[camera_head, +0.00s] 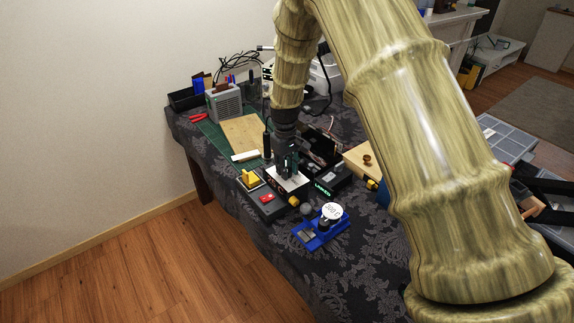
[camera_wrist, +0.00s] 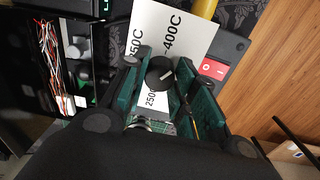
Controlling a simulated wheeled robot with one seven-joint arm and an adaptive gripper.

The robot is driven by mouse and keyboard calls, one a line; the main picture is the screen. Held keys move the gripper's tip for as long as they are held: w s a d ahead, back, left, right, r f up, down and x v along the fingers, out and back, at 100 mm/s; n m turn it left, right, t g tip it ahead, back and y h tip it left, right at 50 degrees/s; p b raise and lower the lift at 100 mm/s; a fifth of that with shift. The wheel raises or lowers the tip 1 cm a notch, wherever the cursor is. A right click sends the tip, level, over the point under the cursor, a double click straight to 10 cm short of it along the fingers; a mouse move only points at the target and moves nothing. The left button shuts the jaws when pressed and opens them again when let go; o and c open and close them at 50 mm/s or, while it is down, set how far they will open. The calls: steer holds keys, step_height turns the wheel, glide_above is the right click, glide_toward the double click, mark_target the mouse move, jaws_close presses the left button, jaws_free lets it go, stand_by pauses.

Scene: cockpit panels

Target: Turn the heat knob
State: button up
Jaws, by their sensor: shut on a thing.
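The heat knob (camera_wrist: 160,72) is a round black knob with a pale pointer line. It sits on a white panel (camera_wrist: 172,30) with black temperature marks, including 250C and 400C. My gripper (camera_wrist: 163,80) has its green fingers on either side of the knob and is shut on it. The pointer slants toward the upper right of the wrist view. In the head view my gripper (camera_head: 287,168) points down at the white panel (camera_head: 285,182) on a dark box, and hides the knob there.
An open case with wires (camera_wrist: 55,60) is close beside my gripper.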

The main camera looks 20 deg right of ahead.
steer(key=m+p, duration=0.1)
steer(key=m, duration=0.3)
steer(key=shift+w+m, duration=0.1)
steer(key=shift+m, duration=0.3)
stand_by(0.4)
steer(key=o, duration=1.1)
steer(key=shift+c, duration=0.2)
steer(key=shift+r, duration=0.15)
step_height(320, 180, up, 12)
steer(key=shift+a, duration=0.2)
steer(key=shift+f, duration=0.25)
